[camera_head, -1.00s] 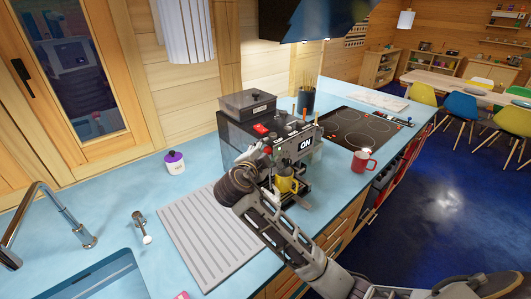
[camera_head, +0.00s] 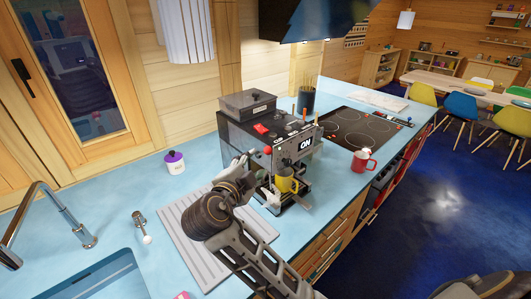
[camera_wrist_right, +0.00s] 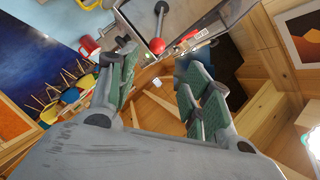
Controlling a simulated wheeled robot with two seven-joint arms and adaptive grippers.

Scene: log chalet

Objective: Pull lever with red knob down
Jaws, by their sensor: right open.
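The coffee machine (camera_head: 265,125) stands on the blue counter. Its lever's red knob (camera_head: 267,150) shows on the front left side of the machine. In the right wrist view the red knob (camera_wrist_right: 157,46) sits at the end of a grey lever (camera_wrist_right: 161,14), just past the fingertips and roughly between them. My right gripper (camera_head: 256,182) is in front of the machine, a little below and beside the knob. Its fingers (camera_wrist_right: 156,62) are spread, with nothing between them. I cannot tell whether it touches the machine. My left gripper is not in view.
A yellow mug (camera_head: 286,182) stands at the machine's front, close to my right gripper. A red mug (camera_head: 362,161) stands to the right near the hob (camera_head: 355,127). A ribbed drainer (camera_head: 180,229) and a purple-lidded jar (camera_head: 175,162) are to the left.

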